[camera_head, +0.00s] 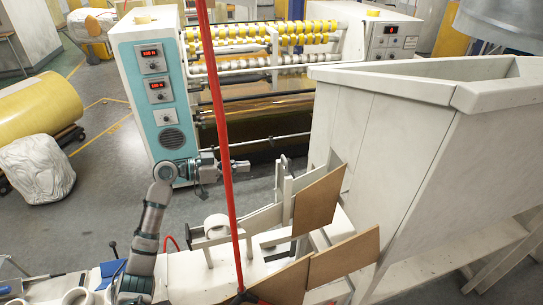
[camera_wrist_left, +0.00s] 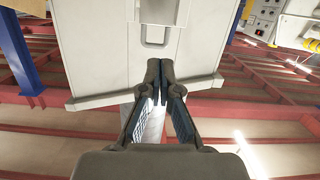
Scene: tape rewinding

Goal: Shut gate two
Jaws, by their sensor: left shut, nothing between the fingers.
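My left gripper (camera_head: 244,166) is shut and empty, held in the air with its fingers pointing right. It also shows in the left wrist view (camera_wrist_left: 160,82), its fingertips together. Brown panels stand on the white machine to its lower right: an upper one (camera_head: 318,200), a middle one (camera_head: 344,257) and a lower one (camera_head: 283,284). They look like gates, but no number is readable, so I cannot tell which is gate two. The gripper appears apart from all of them. My right gripper is not in view.
A red pole (camera_head: 217,95) crosses the view in front of my left gripper. A large white hopper (camera_head: 410,150) fills the right. A teal and white control cabinet (camera_head: 155,100) and a roller machine stand behind. A white roll (camera_head: 216,226) sits near the panels.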

